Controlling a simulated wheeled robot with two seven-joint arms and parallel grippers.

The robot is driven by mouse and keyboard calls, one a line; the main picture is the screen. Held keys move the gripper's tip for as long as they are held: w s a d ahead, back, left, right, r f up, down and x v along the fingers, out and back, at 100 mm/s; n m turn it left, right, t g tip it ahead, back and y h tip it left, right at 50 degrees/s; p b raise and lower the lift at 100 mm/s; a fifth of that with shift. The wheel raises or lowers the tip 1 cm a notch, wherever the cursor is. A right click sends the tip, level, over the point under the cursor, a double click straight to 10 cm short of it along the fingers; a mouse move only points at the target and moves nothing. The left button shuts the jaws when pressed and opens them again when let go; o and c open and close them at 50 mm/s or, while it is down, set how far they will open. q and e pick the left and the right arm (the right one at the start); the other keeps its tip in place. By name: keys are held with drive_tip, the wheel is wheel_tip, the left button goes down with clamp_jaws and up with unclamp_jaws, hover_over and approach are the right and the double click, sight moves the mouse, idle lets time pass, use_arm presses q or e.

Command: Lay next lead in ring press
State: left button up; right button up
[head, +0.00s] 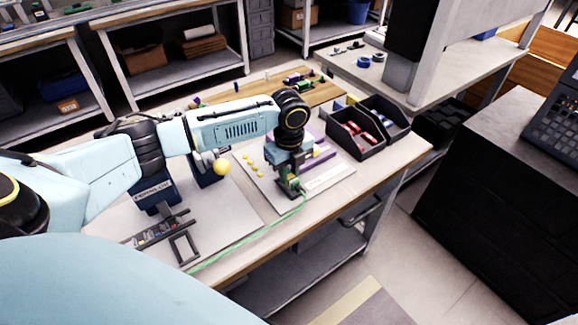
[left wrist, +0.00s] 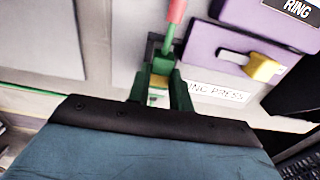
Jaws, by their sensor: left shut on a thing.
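My left gripper (head: 291,187) is low over the pale board on the bench and is shut on the green lead. The green lead (head: 245,244) trails from it along the bench's front edge to the left. In the left wrist view the fingers (left wrist: 160,88) are close together, with a small yellowish piece between them. The purple ring press (left wrist: 225,45), with a yellow handle (left wrist: 264,68), is right of the fingers, behind a white label (left wrist: 215,92). The lead's gripped end is mostly hidden. My right gripper is out of view.
Black bins (head: 354,146) with red parts stand right of the board. Several yellow knobs (head: 252,165) are on the board's left. A dark blue box (head: 155,192) and a black rack (head: 165,230) are to the left. A wooden board (head: 315,92) with parts lies behind.

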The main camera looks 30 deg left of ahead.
use_arm(q)
drive_tip(key=shift+f, duration=0.75)
idle(0.6)
drive_tip(key=o, duration=1)
drive_tip(key=shift+r, duration=0.1)
drive_tip(key=shift+r, duration=0.25)
wheel_tip(320, 180, up, 13)
drive_tip(key=shift+f+p, duration=0.1)
drive_tip(key=shift+p, duration=0.95)
